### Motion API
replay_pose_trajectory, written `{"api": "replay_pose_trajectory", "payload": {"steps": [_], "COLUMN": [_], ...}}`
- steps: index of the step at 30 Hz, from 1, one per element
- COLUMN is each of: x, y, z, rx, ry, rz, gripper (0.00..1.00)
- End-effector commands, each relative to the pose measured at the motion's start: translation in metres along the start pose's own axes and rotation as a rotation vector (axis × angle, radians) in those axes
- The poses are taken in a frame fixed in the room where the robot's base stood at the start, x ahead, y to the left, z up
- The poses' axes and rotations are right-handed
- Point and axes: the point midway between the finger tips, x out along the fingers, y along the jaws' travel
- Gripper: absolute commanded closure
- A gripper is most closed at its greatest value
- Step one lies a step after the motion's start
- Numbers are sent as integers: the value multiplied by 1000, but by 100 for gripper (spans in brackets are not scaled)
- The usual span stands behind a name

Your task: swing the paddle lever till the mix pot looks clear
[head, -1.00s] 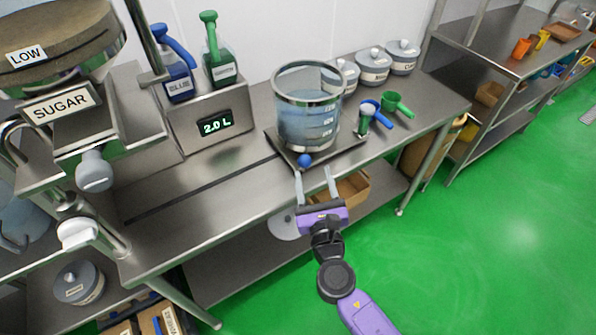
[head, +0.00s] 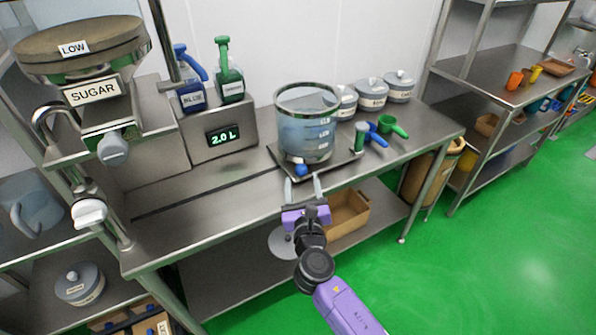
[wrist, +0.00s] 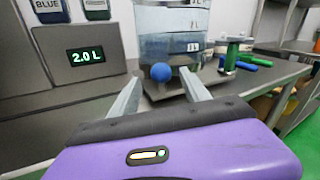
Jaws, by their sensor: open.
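The mix pot (head: 306,128) is a clear vessel on a dark square base on the steel bench, holding bluish, see-through liquid. It also shows in the wrist view (wrist: 185,45). A blue ball knob (head: 301,170), seemingly the end of the paddle lever, sits low at the pot's front; the rest of the lever is hidden or too small to tell. My gripper (head: 304,186) is open and empty, just in front of the knob. In the wrist view the knob (wrist: 161,72) lies beyond and between my fingertips (wrist: 160,80); I see no contact.
The bench front (head: 220,205) is clear.

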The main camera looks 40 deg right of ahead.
Motion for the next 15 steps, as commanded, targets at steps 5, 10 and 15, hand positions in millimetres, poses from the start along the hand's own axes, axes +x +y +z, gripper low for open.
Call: {"api": "replay_pose_trajectory", "payload": {"steps": [5,10,15], "x": [30,47,54], "y": [-1,0,0], "z": [1,0,0], "rx": [1,1,0], "ry": [0,0,0], "rz": [-2,-1,0], "gripper": [45,45,45]}}
